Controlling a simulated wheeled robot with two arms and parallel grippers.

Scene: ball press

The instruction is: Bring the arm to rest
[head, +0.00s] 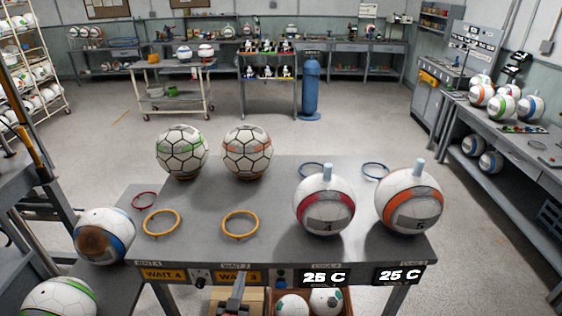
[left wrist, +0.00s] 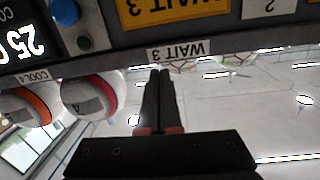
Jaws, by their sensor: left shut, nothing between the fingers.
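My left gripper (head: 238,280) is low at the front edge of the grey table (head: 200,225), just below the yellow WAIT 3 sign (head: 245,275). Its fingers are closed together with nothing between them. In the left wrist view the closed fingertips (left wrist: 160,72) point at the WAIT 3 label (left wrist: 178,50), and that picture looks upside down. My right gripper is not in view.
On the table stand two patterned balls (head: 182,150) at the back and two balls numbered 4 (head: 323,205) and 5 (head: 408,202) at the right. Yellow rings (head: 163,222) lie empty. A box of balls (head: 292,303) is below the front edge.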

